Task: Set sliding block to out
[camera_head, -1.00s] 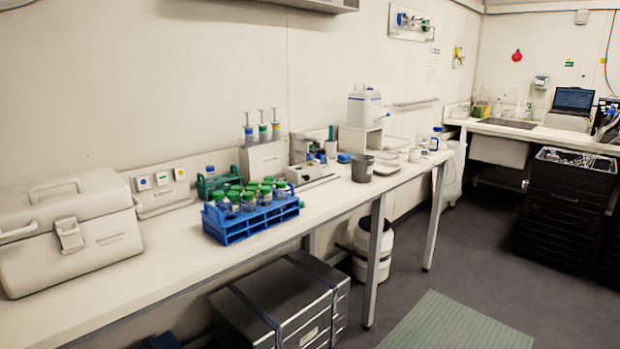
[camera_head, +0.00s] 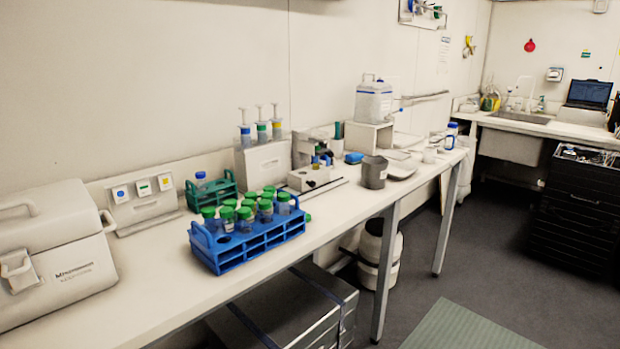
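No part is clearly marked as the sliding block. A small pale block-shaped device (camera_head: 309,178) sits on the bench behind the blue rack, with small blue and yellow vials at its top. A thin dark rod (camera_head: 325,189) lies along its front side. Whether the device has a sliding part, and whether it is in or out, I cannot tell at this size. Neither of my grippers is in view.
On the long white bench (camera_head: 150,285) stand a blue rack (camera_head: 250,254) of green-capped tubes, a green rack (camera_head: 212,194), a grey cup (camera_head: 374,172) and a pale cooler box (camera_head: 52,250).

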